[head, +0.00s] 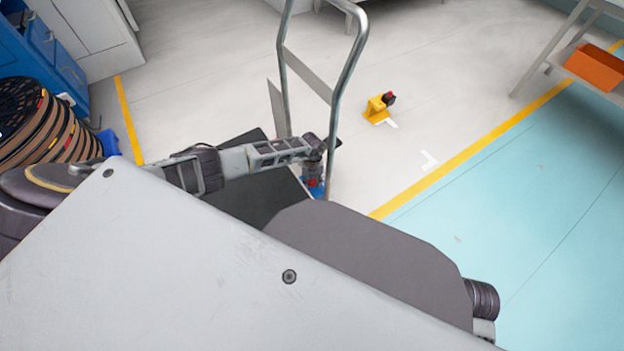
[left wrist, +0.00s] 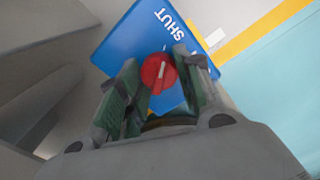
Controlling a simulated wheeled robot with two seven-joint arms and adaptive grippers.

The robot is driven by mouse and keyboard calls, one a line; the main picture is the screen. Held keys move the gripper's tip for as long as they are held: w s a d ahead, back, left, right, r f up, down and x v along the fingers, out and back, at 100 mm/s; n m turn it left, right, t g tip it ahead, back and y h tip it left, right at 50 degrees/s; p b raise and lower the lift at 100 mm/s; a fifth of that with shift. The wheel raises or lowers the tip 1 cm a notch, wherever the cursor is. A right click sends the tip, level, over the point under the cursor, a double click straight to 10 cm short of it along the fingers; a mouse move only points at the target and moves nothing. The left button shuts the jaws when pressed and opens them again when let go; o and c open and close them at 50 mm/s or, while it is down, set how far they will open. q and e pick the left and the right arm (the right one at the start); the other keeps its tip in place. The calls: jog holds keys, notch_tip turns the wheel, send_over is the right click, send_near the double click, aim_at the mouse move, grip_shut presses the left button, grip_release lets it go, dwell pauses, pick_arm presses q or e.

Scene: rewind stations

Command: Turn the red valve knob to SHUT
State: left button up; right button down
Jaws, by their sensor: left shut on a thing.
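The red valve knob (left wrist: 158,72) sits on a blue panel (left wrist: 128,38) with the white word SHUT near its upper edge in the left wrist view. My left gripper (left wrist: 157,64) is shut on the knob, one green-padded finger on each side. In the head view my left gripper (head: 314,172) reaches down over the small red knob (head: 312,183) and blue panel (head: 319,192). My right gripper is not in view.
A metal-tube handle (head: 350,62) rises right beside my left arm. A yellow stand with a dark and red top (head: 380,107) is on the floor beyond. Stacked reels (head: 45,130) stand at left. An orange bin (head: 597,67) sits on a shelf at right. The floor between is open.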

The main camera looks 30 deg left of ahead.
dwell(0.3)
pick_arm(q)
jog(key=o, duration=1)
jog(key=shift+r, duration=0.2)
jog(key=shift+r, duration=5.85)
jog(key=shift+r+p, duration=4.75)
jog(key=shift+r, duration=0.05)
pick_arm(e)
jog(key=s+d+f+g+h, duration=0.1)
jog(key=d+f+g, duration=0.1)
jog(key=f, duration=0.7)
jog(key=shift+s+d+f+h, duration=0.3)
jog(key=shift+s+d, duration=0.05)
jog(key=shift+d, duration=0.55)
